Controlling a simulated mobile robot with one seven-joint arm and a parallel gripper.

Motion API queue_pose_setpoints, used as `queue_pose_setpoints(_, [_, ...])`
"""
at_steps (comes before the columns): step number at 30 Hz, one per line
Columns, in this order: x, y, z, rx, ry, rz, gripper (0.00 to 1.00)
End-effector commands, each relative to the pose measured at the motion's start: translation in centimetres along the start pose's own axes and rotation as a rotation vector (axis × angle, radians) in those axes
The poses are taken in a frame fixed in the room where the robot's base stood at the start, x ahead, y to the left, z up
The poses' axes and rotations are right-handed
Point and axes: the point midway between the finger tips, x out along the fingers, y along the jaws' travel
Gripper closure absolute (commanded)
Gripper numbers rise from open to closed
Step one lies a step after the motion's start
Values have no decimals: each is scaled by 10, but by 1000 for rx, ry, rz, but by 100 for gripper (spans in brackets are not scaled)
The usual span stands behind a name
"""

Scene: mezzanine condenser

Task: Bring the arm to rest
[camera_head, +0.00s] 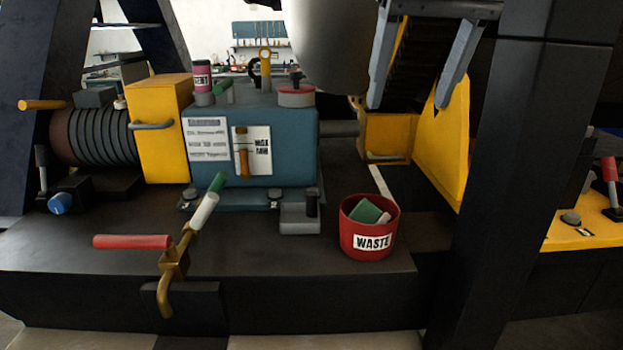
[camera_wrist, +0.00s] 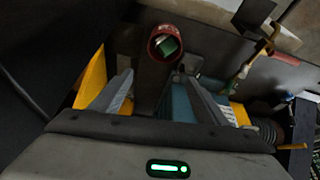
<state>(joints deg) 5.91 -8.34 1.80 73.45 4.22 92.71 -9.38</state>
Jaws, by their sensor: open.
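My gripper (camera_head: 408,104) hangs at the upper right of the head view, with its two grey fingers spread apart and pointing down. Nothing shows between them. It is above and behind the red WASTE bin (camera_head: 354,236), in front of the yellow bracket (camera_head: 455,130). In the wrist view my gripper (camera_wrist: 157,76) also shows two separate fingers with no object held. The red bin (camera_wrist: 154,50) appears just beyond the fingertips there, apart from them. A green item (camera_head: 365,211) and a pale item lie inside the bin. Most of my arm is out of view.
A blue-grey housing (camera_head: 285,150) stands mid-bench, joined to a yellow block (camera_head: 165,120) and ribbed dark cylinder. A dark post (camera_head: 530,180) rises on the right. The bench front between valve and bin is clear.

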Motion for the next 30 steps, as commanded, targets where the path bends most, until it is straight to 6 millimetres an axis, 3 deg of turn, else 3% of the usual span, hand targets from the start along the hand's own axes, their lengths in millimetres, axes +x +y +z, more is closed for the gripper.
queue_pose_setpoints(9, [-3,0,1,1,0,0,32])
queue_pose_setpoints(14, [9,-3,17,14,7,7,32])
queue_pose_setpoints(17, [28,-7,42,31,20,17,32])
queue_pose_setpoints(27, [133,-19,166,87,81,43,32])
queue_pose_setpoints(30, [156,-20,191,94,93,46,32])
